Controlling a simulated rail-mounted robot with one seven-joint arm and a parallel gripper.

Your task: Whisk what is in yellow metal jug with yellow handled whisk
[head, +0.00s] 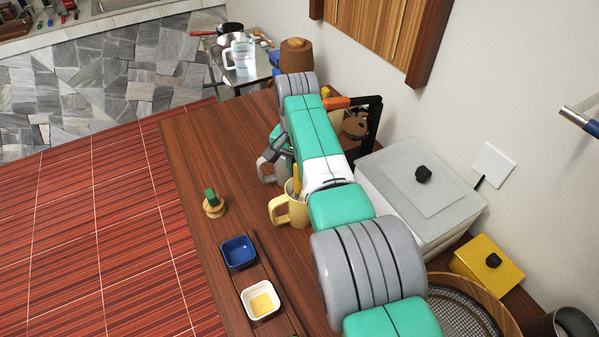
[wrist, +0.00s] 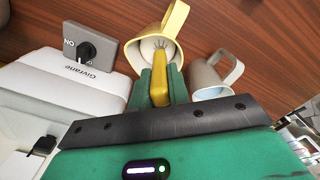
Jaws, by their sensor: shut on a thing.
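The yellow metal jug (head: 292,213) stands upright on the wooden counter beside my arm, its handle toward the left. In the wrist view the jug (wrist: 178,20) opens toward the camera. My gripper (wrist: 160,88) is shut on the yellow handle of the whisk (wrist: 160,92) between its green fingers. The whisk's wires show within the jug's mouth; how deep they reach is not clear. In the head view the whisk handle (head: 297,180) rises above the jug, and my arm hides most of the gripper.
A grey jug (wrist: 210,78) stands close beside the yellow jug. A white box (head: 425,195) and a yellow box (head: 487,268) stand along the wall side. A blue bowl (head: 239,252), a white bowl (head: 260,300) and a green-handled wooden tool (head: 212,203) sit near the left edge.

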